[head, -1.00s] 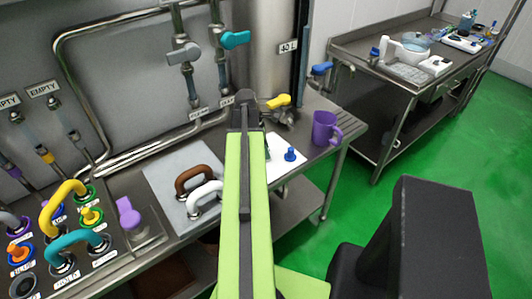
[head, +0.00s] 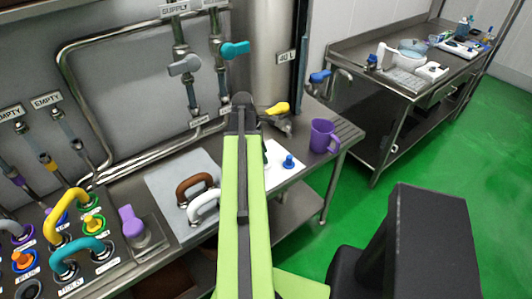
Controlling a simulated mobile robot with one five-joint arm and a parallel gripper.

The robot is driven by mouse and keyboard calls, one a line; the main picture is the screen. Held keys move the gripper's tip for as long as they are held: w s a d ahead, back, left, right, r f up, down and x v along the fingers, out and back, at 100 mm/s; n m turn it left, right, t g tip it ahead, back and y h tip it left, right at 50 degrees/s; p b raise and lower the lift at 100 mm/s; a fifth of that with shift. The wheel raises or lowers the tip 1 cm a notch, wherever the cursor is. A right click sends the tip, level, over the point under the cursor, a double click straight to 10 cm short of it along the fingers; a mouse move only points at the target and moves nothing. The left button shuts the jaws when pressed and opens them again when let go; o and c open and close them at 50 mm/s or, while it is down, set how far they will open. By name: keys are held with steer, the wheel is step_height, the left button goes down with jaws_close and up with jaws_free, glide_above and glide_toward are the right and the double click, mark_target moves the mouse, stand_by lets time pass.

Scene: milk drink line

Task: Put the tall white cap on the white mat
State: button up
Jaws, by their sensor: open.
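The white mat (head: 277,174) lies on the steel bench just right of my green arm, which covers its left part. A small blue-topped piece (head: 288,162) stands on the mat. I cannot make out a tall white cap; it may be hidden behind my arm. My gripper (head: 243,103) is at the dark far end of the arm, seen from behind over the bench, left of the mat's far part. It is open, but its fingertips and anything between them are hard to see.
A grey board (head: 165,185) holds a brown handle (head: 195,187) and a white handle (head: 203,207). A purple mug (head: 323,136) stands near the bench's right end. A yellow-handled tap (head: 277,109) is behind the mat. Coloured fittings crowd the left; green floor is free at right.

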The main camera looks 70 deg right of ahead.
steer(key=d+p+v, duration=0.1)
steer(key=p+v, duration=0.6)
steer(key=v, duration=0.2)
steer(key=shift+a, duration=0.5)
